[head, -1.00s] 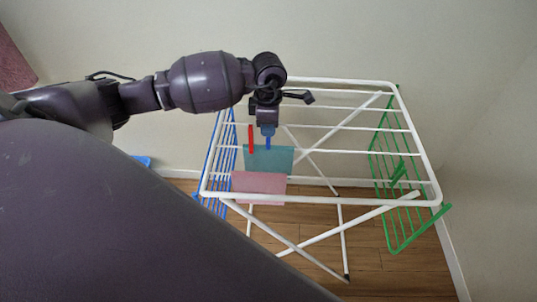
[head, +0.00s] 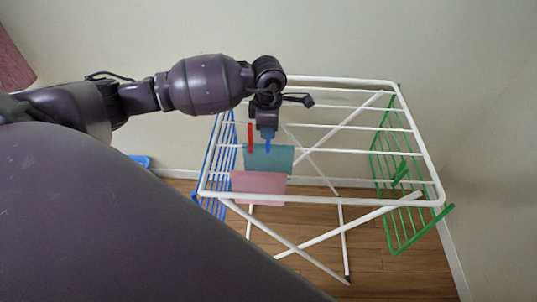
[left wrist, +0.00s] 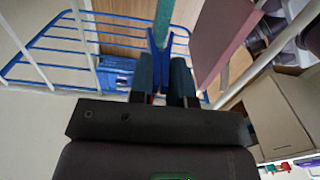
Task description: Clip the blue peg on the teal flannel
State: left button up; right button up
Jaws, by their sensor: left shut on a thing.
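The teal flannel (head: 272,160) hangs over a rail of the white drying rack. The blue peg (head: 267,146) is at the flannel's top edge in the head view, directly below my left gripper (head: 267,132). In the left wrist view my left gripper (left wrist: 166,82) is shut on the blue peg (left wrist: 158,50), whose prongs point at the edge of the teal flannel (left wrist: 163,20). The flannel edge appears to lie between the prongs; how deep cannot be told. My right gripper is in neither view.
A red peg (head: 250,138) stands just left of the blue one. A pink cloth (head: 258,187) hangs on the front rail. The rack (head: 350,201) has a blue wing (head: 213,208) and a green wing (head: 391,200) with a green peg (head: 400,170). A blue object (left wrist: 115,74) lies below.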

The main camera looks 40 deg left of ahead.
pick_arm(q)
jog(key=shift+f, duration=0.35)
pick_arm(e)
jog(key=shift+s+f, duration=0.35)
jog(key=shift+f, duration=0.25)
pick_arm(q)
jog(key=shift+f+b, duration=0.2)
jog(key=shift+b, duration=0.15)
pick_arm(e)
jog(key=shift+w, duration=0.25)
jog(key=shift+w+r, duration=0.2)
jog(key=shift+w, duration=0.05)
